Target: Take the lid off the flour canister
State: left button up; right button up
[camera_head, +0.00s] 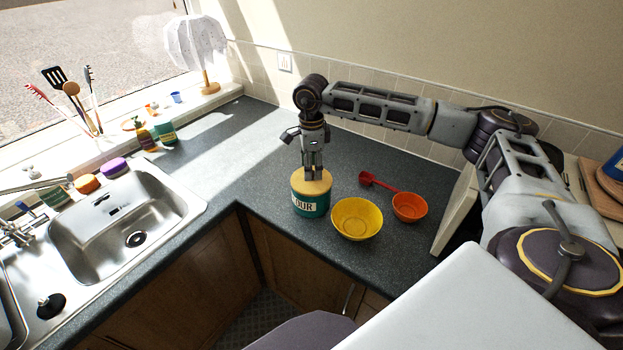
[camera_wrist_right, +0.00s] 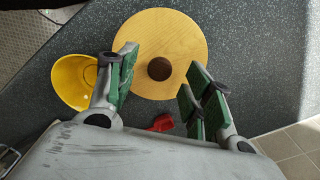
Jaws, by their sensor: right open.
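The flour canister (camera_head: 311,205) is a green pot with a white label, standing upright on the dark worktop. Its round wooden lid (camera_head: 318,187) sits on top, and in the right wrist view the lid (camera_wrist_right: 160,82) shows a dark round knob (camera_wrist_right: 159,68) at its middle. My right gripper (camera_head: 313,172) points down over the lid. In the right wrist view the open fingers (camera_wrist_right: 158,85) are on either side of the knob, apart from it. The knob is hidden by the fingers in the head view. My left gripper is not in view.
A yellow bowl (camera_head: 357,219) stands close beside the canister on the right. An orange bowl (camera_head: 409,208) and a red scoop (camera_head: 379,182) lie further right. A steel sink (camera_head: 115,225) is at the left. The worktop left of the canister is clear.

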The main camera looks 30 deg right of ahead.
jog(key=shift+f, duration=0.95)
grip_shut()
